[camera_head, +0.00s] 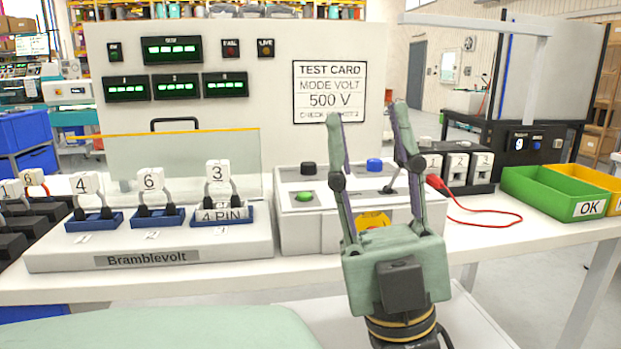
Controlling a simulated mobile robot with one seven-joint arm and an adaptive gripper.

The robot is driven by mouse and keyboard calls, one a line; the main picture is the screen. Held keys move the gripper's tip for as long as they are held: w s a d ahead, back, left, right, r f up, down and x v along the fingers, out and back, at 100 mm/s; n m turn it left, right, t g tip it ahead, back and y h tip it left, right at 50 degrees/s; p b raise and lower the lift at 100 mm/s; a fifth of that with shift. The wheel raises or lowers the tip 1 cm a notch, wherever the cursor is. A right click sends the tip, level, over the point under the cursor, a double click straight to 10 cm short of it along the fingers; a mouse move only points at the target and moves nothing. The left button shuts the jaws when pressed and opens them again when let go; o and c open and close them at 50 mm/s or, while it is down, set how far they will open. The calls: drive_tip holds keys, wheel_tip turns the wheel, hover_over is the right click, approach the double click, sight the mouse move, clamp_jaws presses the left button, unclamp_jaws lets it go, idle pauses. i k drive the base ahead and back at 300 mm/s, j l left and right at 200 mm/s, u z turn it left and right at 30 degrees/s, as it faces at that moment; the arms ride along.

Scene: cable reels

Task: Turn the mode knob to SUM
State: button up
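A white control box (290,222) stands on the bench in the middle. It carries a black knob (308,168) at its back left, a blue knob or button (374,164) at its back right, a green button (303,196) and a small lever (391,186). I cannot tell which is the mode knob; no SUM mark is legible. My gripper (368,112) is open and empty, its fingers pointing up in the picture in front of the box. The fingers hide parts of the box top.
A test card (329,92) reads MODE VOLT, 500 V. Right are numbered blocks (458,168), a red lead (490,212) and a green OK bin (552,194). The front right bench is clear.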

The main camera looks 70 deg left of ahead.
sight(308, 168)
drive_tip(key=u, duration=1.75)
